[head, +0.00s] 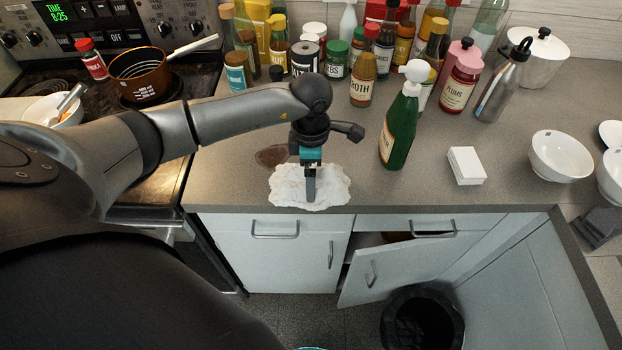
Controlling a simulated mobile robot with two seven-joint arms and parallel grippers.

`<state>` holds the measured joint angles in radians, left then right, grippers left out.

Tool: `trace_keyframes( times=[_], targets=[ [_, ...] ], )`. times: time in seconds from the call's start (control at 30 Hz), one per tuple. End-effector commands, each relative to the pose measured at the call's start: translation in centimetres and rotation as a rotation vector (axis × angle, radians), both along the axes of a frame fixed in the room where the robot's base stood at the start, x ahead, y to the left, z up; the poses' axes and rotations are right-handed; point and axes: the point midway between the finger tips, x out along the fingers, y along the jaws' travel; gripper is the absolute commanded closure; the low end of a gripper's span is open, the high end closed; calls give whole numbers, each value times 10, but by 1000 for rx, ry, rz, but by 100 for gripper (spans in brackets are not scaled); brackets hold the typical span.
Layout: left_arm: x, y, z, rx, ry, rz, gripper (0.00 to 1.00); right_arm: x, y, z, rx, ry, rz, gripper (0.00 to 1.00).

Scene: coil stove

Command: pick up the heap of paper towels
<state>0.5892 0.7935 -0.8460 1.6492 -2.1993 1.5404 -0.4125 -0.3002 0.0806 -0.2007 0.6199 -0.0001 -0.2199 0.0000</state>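The heap of paper towels (335,188) is a white, crumpled, flattish pile on the grey counter near its front edge. My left gripper (311,196) points down over the middle of the heap. Its fingers overlap the heap in the head view and hide part of it. The fingers are seen nearly edge-on, so I cannot tell whether they are apart or shut, or whether they touch the towels. I do not make out my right gripper in the view.
A brown stain (272,157) lies behind the heap. A green spray bottle (399,130) and a white stack (466,165) stand to the right. Several bottles and jars line the back. Below, a cabinet door (385,268) hangs open beside a black bin (421,320).

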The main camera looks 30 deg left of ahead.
Motion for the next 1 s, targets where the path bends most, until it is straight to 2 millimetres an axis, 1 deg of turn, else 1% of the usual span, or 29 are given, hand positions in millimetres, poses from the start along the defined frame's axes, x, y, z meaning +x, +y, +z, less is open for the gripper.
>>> trace_keyframes(
  times=[0.07, 0.17, 0.6, 0.7, 1.0],
  targets=[
    [0, 0, 0, 0, 0, 0, 0, 0, 0, 0, 0, 0, 0, 50],
    [0, 0, 1, 0, 0, 0, 10, 0, 0, 0, 0, 0, 0, 50],
    [0, 0, 1, 0, 0, 0, 60, 0, 0, 0, 1, 0, -1, 50],
    [0, 0, 1, 0, 0, 1, 69, 0, 1, 0, 1, 0, -1, 50],
    [0, 0, 4, 0, -1, 0, 69, 0, 1, 0, 1, 0, -1, 50]
  ],
)
